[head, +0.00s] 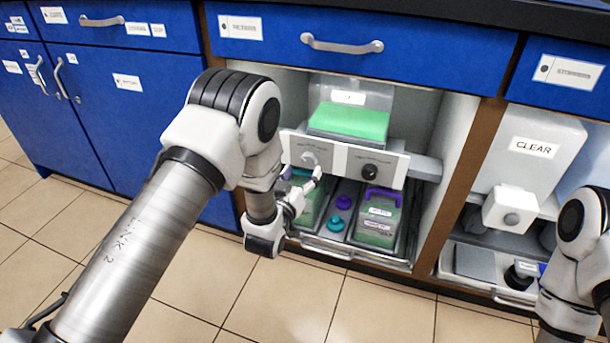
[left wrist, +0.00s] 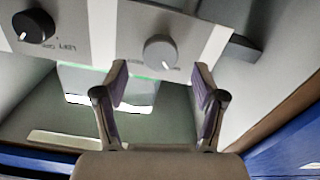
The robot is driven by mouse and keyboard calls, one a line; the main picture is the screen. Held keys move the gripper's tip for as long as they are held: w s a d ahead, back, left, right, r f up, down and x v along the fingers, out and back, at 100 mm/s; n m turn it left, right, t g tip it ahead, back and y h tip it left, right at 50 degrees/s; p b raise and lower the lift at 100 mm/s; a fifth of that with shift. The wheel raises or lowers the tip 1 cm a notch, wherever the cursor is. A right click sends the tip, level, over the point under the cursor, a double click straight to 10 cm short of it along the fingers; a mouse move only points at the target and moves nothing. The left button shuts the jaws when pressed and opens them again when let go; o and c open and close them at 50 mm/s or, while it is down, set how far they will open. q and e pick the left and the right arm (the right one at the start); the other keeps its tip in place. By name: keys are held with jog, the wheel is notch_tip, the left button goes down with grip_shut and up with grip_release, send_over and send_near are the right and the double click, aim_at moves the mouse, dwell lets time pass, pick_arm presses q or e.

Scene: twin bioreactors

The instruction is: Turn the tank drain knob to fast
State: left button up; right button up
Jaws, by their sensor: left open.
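A grey panel (head: 336,156) under the green-filled tank (head: 349,121) carries two knobs. The left one is a pale grey knob (head: 310,158); the right one is a black knob (head: 370,171). In the left wrist view the grey knob (left wrist: 160,51) lies just beyond my left gripper (left wrist: 161,76), centred between its two spread fingers, with nothing held. The black knob (left wrist: 33,25) is at the upper left there, beside a partly legible label. In the head view my left gripper (head: 306,184) is just below the grey knob. My right gripper is out of the frame.
Below the panel, containers with purple handles, one clearly the right container (head: 378,222), stand in a tray with a purple and a teal knob (head: 336,223). A wooden divider (head: 459,180) separates the bay from a tank marked CLEAR (head: 530,150). The tiled floor in front is free.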

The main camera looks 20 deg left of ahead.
aim_at(307, 163)
pick_arm(q)
jog(key=w+b, duration=0.1)
jog(key=w, duration=0.1)
jog(key=shift+w+f, duration=0.15)
jog(key=shift+w, duration=0.5)
jog(key=c, duration=1.1)
jog(key=shift+c, duration=0.2)
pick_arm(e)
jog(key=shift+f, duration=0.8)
